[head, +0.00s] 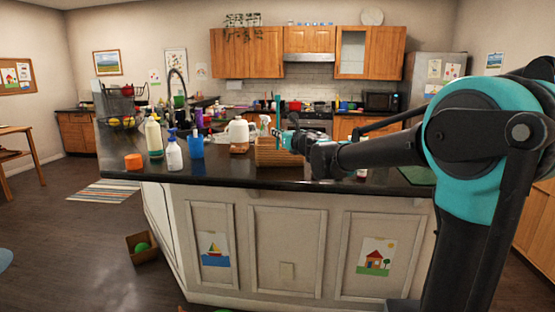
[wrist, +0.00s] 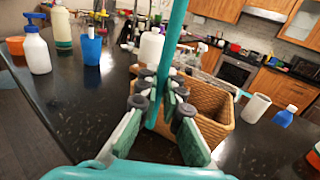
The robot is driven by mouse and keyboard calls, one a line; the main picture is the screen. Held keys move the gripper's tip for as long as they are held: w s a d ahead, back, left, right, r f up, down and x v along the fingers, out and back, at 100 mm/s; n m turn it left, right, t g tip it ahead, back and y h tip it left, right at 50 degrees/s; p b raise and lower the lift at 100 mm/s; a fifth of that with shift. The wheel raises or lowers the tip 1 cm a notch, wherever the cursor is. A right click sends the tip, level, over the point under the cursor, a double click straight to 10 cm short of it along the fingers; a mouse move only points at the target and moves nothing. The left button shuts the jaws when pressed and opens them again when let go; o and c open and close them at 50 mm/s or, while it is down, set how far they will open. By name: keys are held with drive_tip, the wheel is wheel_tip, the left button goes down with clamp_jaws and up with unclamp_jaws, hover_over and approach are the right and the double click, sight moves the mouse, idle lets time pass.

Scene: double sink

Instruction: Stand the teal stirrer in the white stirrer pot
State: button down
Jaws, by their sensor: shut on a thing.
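The teal stirrer (wrist: 175,40) stands nearly upright between the fingers of my gripper (wrist: 160,103), which is shut on it. In the head view the stirrer (head: 277,108) shows as a thin teal stick rising by my gripper (head: 288,140), over the wicker basket. A white cylinder (wrist: 256,107), which looks like the white stirrer pot, stands on the dark counter to the right of the basket in the wrist view. It is apart from my gripper. In the head view my arm seems to hide it.
The wicker basket (wrist: 222,101) lies just beyond and below my fingers. A blue cup (head: 196,147), spray bottle (head: 174,154) and orange tub (head: 133,161) stand at left. The counter's front edge (head: 230,183) is near.

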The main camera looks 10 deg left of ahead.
wheel_tip(320, 180, down, 10)
drive_tip(key=shift+r, duration=0.25)
drive_tip(key=shift+f, duration=0.1)
drive_tip(key=c, duration=1.7)
unclamp_jaws()
drive_tip(key=shift+s+d, duration=0.15)
drive_tip(key=v, duration=1.1)
drive_tip(key=shift+s+d, duration=0.2)
drive_tip(key=shift+s, duration=0.1)
